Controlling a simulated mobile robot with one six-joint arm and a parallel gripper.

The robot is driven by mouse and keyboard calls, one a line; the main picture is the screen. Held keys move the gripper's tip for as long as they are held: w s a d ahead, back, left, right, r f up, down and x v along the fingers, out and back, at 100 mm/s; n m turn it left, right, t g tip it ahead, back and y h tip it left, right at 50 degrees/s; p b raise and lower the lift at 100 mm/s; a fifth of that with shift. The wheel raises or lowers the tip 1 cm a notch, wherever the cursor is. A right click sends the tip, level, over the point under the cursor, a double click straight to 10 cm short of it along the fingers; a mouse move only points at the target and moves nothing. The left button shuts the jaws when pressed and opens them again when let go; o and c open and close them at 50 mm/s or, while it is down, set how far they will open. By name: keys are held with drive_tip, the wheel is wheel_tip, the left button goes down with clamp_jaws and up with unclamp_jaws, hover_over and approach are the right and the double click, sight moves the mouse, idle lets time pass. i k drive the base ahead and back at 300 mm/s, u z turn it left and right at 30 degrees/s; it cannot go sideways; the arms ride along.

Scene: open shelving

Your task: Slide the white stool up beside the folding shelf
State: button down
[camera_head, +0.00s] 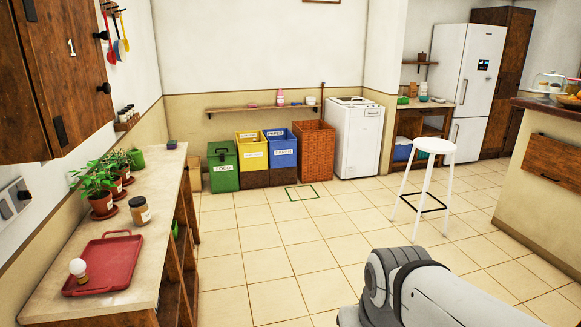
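The white stool (434,147) stands upright on the tiled floor at centre right. It has a round seat, thin legs and a dark footrest ring low down. A brown wooden panel (553,163) is fixed flat on the side of the counter at the right edge; it may be the folding shelf, but I cannot tell for sure. Open floor lies between the stool and that counter. A grey-white part of my arm shows at the bottom right, in front of the stool. My gripper is not in view.
A green square outline (301,193) marks the floor before the bins. A long wooden bench (160,200) with a red tray (104,264) and plants runs along the left. A white washer (356,140) and fridge (467,80) stand behind. The middle floor is clear.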

sight(433, 146)
drive_tip(key=u, duration=0.15)
drive_tip(key=i, duration=3.15)
drive_tip(key=z, duration=0.45)
drive_tip(key=i, duration=1.65)
drive_tip(key=z, duration=1.55)
drive_tip(key=i, duration=1.4)
drive_tip(key=z, duration=0.65)
drive_tip(key=k, duration=0.65)
drive_tip(key=z, duration=0.2)
drive_tip(key=i, duration=0.75)
drive_tip(key=u, duration=0.05)
